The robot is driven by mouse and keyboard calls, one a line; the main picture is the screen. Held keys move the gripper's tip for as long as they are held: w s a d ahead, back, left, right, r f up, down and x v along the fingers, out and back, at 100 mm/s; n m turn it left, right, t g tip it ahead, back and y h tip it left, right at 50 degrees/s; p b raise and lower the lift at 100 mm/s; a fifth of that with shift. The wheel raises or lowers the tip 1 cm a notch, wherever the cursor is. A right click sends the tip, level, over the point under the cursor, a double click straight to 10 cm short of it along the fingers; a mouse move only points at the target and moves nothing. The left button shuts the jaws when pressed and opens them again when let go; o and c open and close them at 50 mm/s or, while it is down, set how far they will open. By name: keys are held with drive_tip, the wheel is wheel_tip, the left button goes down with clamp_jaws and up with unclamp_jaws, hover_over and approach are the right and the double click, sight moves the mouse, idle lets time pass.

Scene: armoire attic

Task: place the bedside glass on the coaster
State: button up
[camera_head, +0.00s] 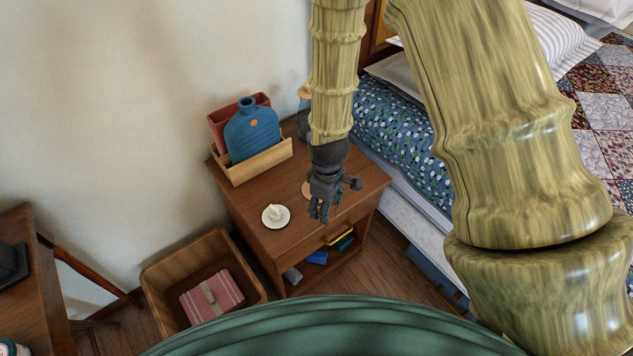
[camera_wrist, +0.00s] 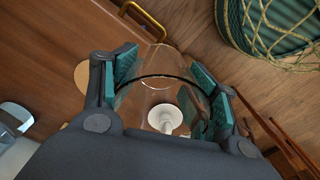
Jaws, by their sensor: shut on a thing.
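My gripper (camera_head: 335,200) is above the front right part of the wooden nightstand (camera_head: 243,212). In the wrist view, my gripper (camera_wrist: 164,78) has its teal-padded fingers on either side of the clear bedside glass (camera_wrist: 157,72) and is shut on it. The glass is transparent and hard to make out in the head view. The round tan coaster (camera_head: 306,190) lies on the nightstand, partly hidden behind my gripper. In the wrist view the coaster (camera_wrist: 82,76) shows left of the glass, partly covered by the left finger.
A white dish (camera_head: 276,216) with a small white object stands left of my gripper. A lamp (camera_head: 304,98) is partly behind my arm.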

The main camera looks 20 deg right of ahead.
drive_tip(key=w, duration=0.8)
drive_tip(key=w+d+f+p, duration=0.1)
drive_tip(key=w, duration=0.3)
drive_tip(key=shift+w+d+f, duration=0.1)
drive_tip(key=shift+w, duration=0.15)
drive_tip(key=shift+f, duration=1.75)
drive_tip(key=o, duration=1.1)
drive_tip(key=shift+f, duration=0.1)
drive_tip(key=shift+o, duration=0.5)
wheel_tip(320, 180, up, 12)
